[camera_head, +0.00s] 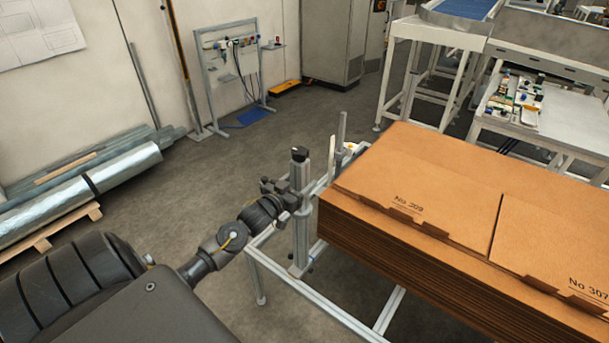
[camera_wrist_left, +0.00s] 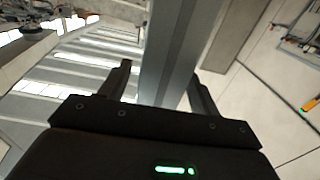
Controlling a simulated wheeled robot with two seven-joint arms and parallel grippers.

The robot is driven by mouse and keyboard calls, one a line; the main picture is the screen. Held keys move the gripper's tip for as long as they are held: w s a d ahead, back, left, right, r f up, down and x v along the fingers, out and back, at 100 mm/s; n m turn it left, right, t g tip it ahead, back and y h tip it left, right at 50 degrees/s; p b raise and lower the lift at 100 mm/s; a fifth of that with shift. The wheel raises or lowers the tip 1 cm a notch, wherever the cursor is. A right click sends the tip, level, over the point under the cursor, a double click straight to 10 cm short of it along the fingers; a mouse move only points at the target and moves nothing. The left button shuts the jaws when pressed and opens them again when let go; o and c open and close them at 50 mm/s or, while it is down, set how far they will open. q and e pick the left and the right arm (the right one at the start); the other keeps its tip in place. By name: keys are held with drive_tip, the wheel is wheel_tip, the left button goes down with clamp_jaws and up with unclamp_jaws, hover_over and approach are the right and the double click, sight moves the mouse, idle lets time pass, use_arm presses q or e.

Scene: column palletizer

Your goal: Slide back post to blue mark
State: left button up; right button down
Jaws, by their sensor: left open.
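An upright grey metal post (camera_head: 301,235) with a black cap stands on a metal frame (camera_head: 335,312) beside the cardboard stack. A second, thinner post (camera_head: 341,130) stands farther back. My left gripper (camera_head: 288,193) is at the upper part of the nearer post. In the left wrist view, the post (camera_wrist_left: 178,45) passes between the two fingers of the gripper (camera_wrist_left: 160,72). The fingers are apart, one on each side; whether either touches the post is not clear. I cannot make out a blue mark on the frame. My right gripper is not in view.
A tall stack of flat cardboard (camera_head: 420,190) fills the right, close to the post. Foil-wrapped rolls (camera_head: 90,190) lie on a pallet at left. A white table (camera_head: 575,125) stands behind at right. Open floor (camera_head: 225,165) lies left of the post.

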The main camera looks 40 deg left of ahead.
use_arm(q)
drive_tip(key=shift+w, duration=1.25)
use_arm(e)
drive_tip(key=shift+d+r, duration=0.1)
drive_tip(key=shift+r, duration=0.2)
use_arm(q)
drive_tip(key=shift+c, duration=0.4)
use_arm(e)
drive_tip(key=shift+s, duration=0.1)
